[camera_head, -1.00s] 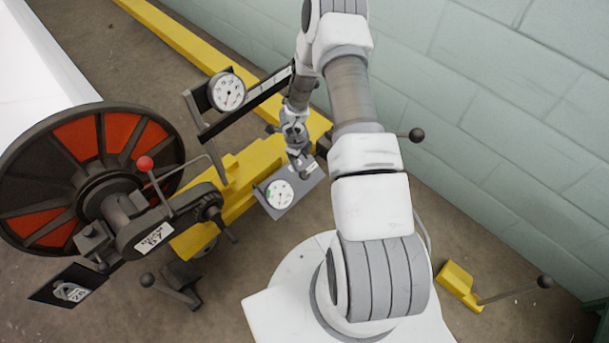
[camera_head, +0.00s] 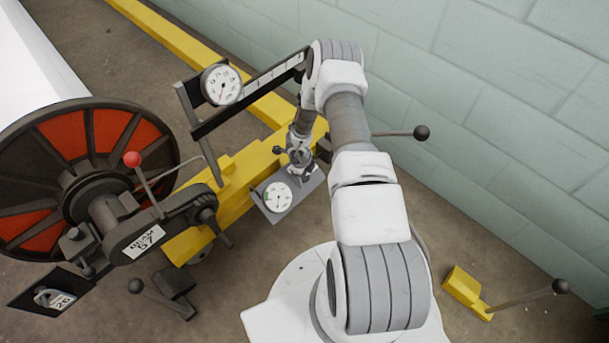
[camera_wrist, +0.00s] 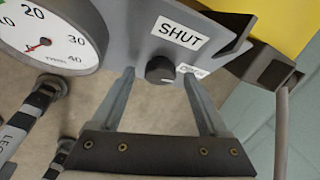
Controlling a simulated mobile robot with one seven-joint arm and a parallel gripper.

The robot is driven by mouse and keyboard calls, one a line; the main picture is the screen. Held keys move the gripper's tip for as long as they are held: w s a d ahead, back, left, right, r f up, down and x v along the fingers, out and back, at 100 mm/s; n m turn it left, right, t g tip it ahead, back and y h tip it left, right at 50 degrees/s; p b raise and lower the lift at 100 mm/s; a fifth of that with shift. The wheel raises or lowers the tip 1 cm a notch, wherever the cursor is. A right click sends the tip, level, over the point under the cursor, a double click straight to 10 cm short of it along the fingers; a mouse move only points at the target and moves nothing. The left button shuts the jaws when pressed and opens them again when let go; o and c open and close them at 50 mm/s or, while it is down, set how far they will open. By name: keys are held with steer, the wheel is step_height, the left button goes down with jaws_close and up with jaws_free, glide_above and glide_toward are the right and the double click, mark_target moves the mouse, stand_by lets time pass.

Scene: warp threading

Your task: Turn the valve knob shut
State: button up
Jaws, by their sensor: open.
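The valve knob (camera_wrist: 160,69) is small, round and black. It sits on a grey panel (camera_wrist: 138,38) in the wrist view, below a white "SHUT" label (camera_wrist: 180,33). A second small label (camera_wrist: 192,71) is right of the knob, partly hidden by a finger. My gripper (camera_wrist: 158,77) is open, with one fingertip on each side of the knob. I cannot tell whether the fingers touch it. In the head view my gripper (camera_head: 304,172) is at the panel beside a small gauge (camera_head: 278,197); the knob cannot be made out there.
A gauge (camera_wrist: 45,40) fills the wrist view's upper left. In the head view, a large black and red wheel (camera_head: 75,135) with a red-tipped lever (camera_head: 132,159) stands left. A yellow beam (camera_head: 225,195) carries the panel. A pale block wall (camera_head: 480,100) rises behind my arm.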

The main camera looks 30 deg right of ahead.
jaws_close()
steer(key=shift+a+n, duration=0.1)
steer(key=shift+n, duration=0.3)
steer(key=shift+s+n+t+h, duration=0.1)
steer(key=shift+n+t+h, duration=0.6)
steer(key=shift+n, duration=0.4)
steer(key=n+t, duration=0.1)
steer(key=n+t+h, duration=0.1)
steer(key=n, duration=0.1)
steer(key=shift+s+a+f, duration=0.15)
steer(key=shift+s, duration=0.05)
steer(key=n+t, duration=0.1)
steer(key=n, duration=0.1)
steer(key=n+t, duration=0.1)
steer(key=n, duration=0.2)
steer(key=shift+s+f+t, duration=0.1)
steer(key=shift+s+t, duration=0.05)
steer(key=shift+t, duration=0.25)
steer(key=shift+s+n+t, duration=0.1)
steer(key=shift+n+t, duration=0.9)
steer(key=shift+n, duration=0.9)
